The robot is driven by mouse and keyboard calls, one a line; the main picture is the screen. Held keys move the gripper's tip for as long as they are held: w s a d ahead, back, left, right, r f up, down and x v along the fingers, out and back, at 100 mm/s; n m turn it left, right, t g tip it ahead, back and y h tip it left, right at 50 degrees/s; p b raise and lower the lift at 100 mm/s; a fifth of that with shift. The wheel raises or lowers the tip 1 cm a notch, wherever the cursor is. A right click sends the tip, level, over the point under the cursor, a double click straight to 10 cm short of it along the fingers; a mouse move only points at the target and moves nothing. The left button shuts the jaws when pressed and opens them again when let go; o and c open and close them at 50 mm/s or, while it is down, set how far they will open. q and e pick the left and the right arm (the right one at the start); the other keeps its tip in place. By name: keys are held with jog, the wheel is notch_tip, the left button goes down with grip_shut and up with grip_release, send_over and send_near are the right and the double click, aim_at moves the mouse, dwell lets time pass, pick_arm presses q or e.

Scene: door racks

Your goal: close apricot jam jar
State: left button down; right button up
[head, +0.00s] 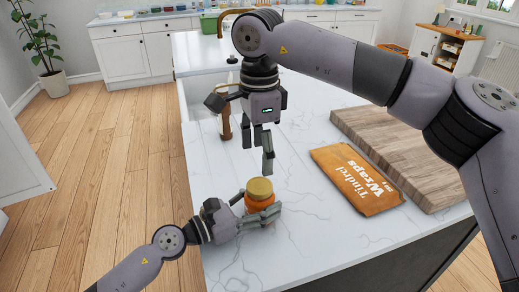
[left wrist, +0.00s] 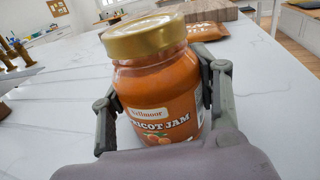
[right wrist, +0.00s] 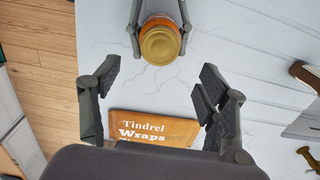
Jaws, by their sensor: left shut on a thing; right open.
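The apricot jam jar (head: 258,205) stands upright on the white marble counter, filled with orange jam; its label reads in the left wrist view (left wrist: 160,105). A gold lid (head: 259,188) sits on the jar's mouth; how tightly it is screwed on I cannot tell. The lid also shows from above in the right wrist view (right wrist: 159,45). My left gripper (head: 259,214) is shut around the jar's body, one finger on each side. My right gripper (head: 259,146) is open and empty, pointing down above the counter, above and behind the jar.
An orange packet of Tindrel Wraps (head: 357,180) lies right of the jar, beside a thick wooden board (head: 400,150).

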aim_at(260, 185)
pick_arm(q)
jog(key=shift+f, duration=0.1)
pick_arm(e)
jog(key=shift+f, duration=4.05)
jog(key=shift+c, duration=0.4)
jog(key=c, duration=1.2)
pick_arm(q)
jog(key=shift+s, duration=0.1)
pick_arm(e)
jog(key=m, duration=0.8)
jog(key=o, duration=1.4)
